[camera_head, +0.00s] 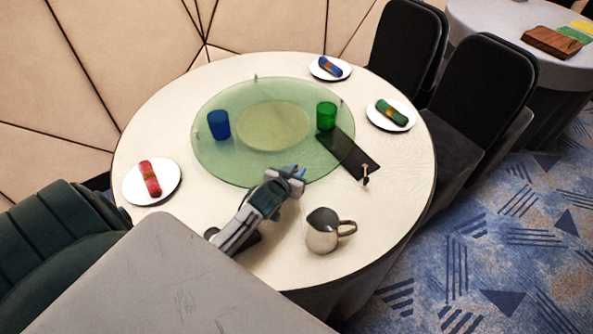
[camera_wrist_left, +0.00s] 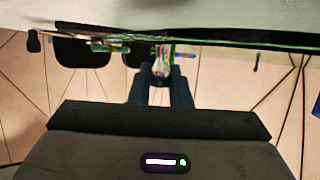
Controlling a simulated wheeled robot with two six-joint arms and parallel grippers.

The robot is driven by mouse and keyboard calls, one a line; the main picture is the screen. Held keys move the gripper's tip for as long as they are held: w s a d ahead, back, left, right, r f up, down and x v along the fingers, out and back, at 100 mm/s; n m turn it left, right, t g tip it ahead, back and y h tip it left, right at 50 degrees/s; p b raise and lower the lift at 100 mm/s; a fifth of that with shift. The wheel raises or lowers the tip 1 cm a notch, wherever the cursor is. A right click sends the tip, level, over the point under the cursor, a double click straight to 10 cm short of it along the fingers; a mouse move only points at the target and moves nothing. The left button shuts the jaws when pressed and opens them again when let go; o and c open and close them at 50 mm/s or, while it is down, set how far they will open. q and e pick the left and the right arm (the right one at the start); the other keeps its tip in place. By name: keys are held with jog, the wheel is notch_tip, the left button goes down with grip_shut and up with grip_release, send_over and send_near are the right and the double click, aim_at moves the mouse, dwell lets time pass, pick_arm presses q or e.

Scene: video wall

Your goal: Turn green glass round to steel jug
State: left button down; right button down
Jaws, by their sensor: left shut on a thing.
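The green glass (camera_head: 326,116) stands upright at the right side of the round, see-through green turntable (camera_head: 225,165). The steel jug (camera_head: 322,232) stands on the table near its front edge, handle to the right. My left gripper (camera_head: 291,174) is low at the turntable's front rim, left of and behind the jug. In the left wrist view my left gripper (camera_wrist_left: 161,88) is shut on a small upright piece, seemingly a rim peg (camera_wrist_left: 161,66); the fingers partly hide it. The green glass is apart from the gripper. My right gripper is not in view.
A blue glass (camera_head: 219,125) stands on the turntable's left side. A dark flat board (camera_head: 347,153) lies at its right edge. Plates with rolled napkins (camera_head: 150,180) lie around the cream table (camera_head: 190,215). Dark chairs (camera_head: 480,80) stand at the right.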

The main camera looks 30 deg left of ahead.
pick_arm(q)
jog(key=s+a, duration=0.1)
jog(key=s+a+p, duration=0.1)
jog(key=shift+s+a, duration=0.1)
jog(key=shift+s, duration=0.2)
jog(key=shift+s+a, duration=0.15)
jog(key=shift+a, duration=0.1)
jog(key=c, duration=1.4)
grip_release()
jog(key=shift+d, duration=0.15)
jog(key=shift+o, duration=0.2)
jog(key=shift+s+r, duration=0.1)
jog(key=shift+s, duration=0.4)
jog(key=b+v, duration=0.2)
jog(key=v, duration=0.7)
jog(key=shift+s+r, duration=0.2)
jog(key=shift+r, duration=0.05)
jog(key=shift+d, duration=0.1)
